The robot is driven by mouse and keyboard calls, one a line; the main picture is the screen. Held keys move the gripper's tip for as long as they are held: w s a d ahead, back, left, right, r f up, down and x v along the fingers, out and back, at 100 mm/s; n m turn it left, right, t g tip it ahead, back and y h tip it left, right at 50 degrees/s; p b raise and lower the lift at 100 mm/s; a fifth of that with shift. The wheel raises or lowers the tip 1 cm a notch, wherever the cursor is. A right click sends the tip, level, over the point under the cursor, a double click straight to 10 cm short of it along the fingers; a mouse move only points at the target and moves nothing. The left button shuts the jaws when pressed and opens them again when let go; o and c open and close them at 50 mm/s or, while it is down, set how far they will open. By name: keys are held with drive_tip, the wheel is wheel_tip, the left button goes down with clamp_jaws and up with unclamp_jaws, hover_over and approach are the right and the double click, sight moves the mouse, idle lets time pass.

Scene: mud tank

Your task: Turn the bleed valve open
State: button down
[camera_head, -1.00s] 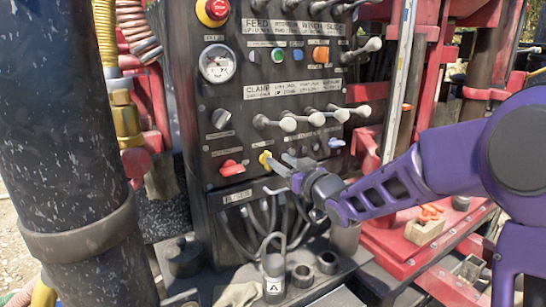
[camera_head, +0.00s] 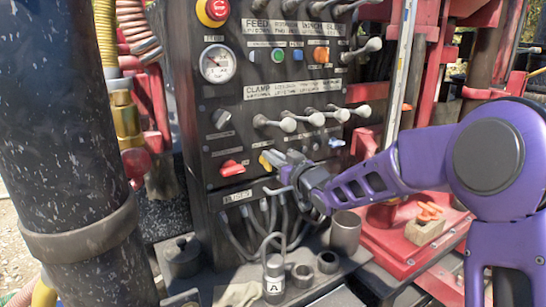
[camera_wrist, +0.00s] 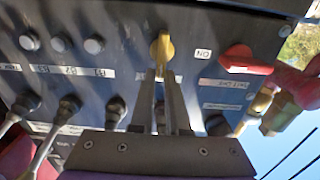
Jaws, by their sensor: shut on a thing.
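A yellow knob (camera_head: 265,161), which I take for the bleed valve, sits low on the dark control panel (camera_head: 222,105). My gripper (camera_head: 270,158) is at it from the right, its jaws shut on it. In the wrist view the yellow knob (camera_wrist: 162,50) stands upright in the picture between the tips of my gripper's fingers (camera_wrist: 160,76). The fingers hide part of the knob in the head view. A red knob (camera_head: 231,168) is just left of it; it also shows in the wrist view (camera_wrist: 245,60).
Several levers with pale ball ends (camera_head: 288,124) stick out above my gripper. Hoses (camera_head: 262,217) hang below it. A thick dark column (camera_head: 65,130) stands at left. A shackle tagged A (camera_head: 273,280) and metal cups (camera_head: 327,262) stand on the ledge below.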

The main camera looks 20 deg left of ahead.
drive_tip(key=shift+m, duration=0.3)
drive_tip(key=m, duration=0.1)
drive_tip(key=m+p, duration=0.2)
drive_tip(key=shift+w+d, duration=0.35)
drive_tip(key=m+p, duration=0.1)
drive_tip(key=m, duration=0.1)
drive_tip(key=m+p, duration=0.1)
drive_tip(key=m, duration=0.2)
drive_tip(key=w+d+f+m+p, duration=0.1)
drive_tip(key=m, duration=0.2)
drive_tip(key=shift+f, duration=0.1)
drive_tip(key=shift+w+f+m, duration=0.1)
drive_tip(key=shift+f+m, duration=0.15)
drive_tip(key=shift+m, duration=0.95)
drive_tip(key=shift+f+m, duration=0.25)
drive_tip(key=shift+m, duration=0.95)
drive_tip(key=c, duration=0.9)
unclamp_jaws()
